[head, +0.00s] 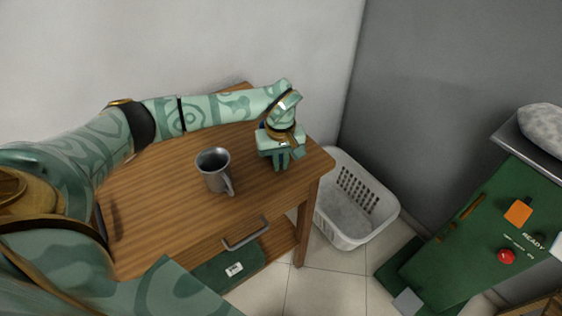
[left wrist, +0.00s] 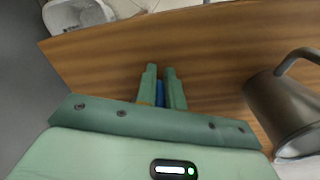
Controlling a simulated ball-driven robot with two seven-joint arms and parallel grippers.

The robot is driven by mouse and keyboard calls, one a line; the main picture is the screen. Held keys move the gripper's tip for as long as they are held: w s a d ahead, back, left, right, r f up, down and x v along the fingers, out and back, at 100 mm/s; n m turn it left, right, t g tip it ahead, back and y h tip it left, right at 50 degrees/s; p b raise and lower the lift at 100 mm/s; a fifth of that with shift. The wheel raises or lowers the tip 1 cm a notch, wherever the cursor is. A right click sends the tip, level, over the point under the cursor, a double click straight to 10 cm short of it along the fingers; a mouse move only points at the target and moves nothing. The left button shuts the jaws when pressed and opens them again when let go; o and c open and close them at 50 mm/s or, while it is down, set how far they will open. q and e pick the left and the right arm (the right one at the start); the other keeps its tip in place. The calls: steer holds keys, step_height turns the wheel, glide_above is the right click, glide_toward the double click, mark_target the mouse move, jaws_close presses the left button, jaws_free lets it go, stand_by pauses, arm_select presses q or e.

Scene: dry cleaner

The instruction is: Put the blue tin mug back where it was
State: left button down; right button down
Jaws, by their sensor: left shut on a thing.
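My left gripper (head: 282,163) points down over the right end of the wooden table, its fingers close together. In the left wrist view a narrow strip of blue, which I take to be the blue tin mug (left wrist: 160,94), shows between the fingers (left wrist: 162,75). My right gripper is out of view.
A white laundry basket (head: 345,215) stands on the floor to the right. A green machine (head: 480,250) stands farther right. Walls close off the back.

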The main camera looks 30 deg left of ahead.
arm_select(q)
steer(key=shift+r, duration=0.1)
steer(key=c, duration=1.5)
jaws_free()
step_height(320, 180, up, 11)
steer(key=p, duration=0.2)
steer(key=shift+r+p, duration=0.1)
steer(key=shift+p, duration=0.25)
steer(key=shift+r, duration=0.45)
